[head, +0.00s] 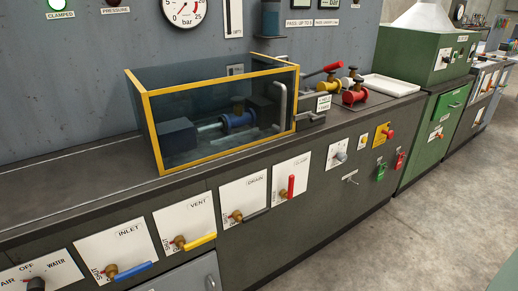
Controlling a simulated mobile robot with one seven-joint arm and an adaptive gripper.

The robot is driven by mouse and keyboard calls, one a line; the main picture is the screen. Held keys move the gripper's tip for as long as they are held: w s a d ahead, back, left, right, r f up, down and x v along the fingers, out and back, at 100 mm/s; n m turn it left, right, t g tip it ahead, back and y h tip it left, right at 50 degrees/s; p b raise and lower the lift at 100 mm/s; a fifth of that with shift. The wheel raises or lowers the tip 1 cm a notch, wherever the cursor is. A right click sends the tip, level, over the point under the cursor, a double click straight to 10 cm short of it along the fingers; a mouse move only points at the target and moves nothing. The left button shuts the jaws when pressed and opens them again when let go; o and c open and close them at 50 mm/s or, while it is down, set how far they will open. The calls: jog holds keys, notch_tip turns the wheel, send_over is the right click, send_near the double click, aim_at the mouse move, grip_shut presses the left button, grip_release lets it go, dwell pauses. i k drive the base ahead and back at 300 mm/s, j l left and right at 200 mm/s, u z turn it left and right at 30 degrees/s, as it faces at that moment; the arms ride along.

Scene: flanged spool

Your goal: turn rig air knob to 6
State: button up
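No knob's label can be read as rig air in the head view. A small grey knob (341,156) sits on a white plate on the bench front, right of the red-handled valve; its scale and setting are too small to read. A dark selector knob (36,284) at the bottom left sits on a plate marked AIR, OFF and WATER; it is partly cut off by the frame edge. My gripper is not in view.
A yellow-framed clear enclosure (215,115) stands on the bench. A pressure dial (184,10) hangs above. The right floor (420,230) is clear.

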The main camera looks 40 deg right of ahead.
aim_at(342, 157)
jog(key=z, duration=1.6)
jog(key=i+l+z, duration=0.2)
jog(key=i+l, duration=0.6)
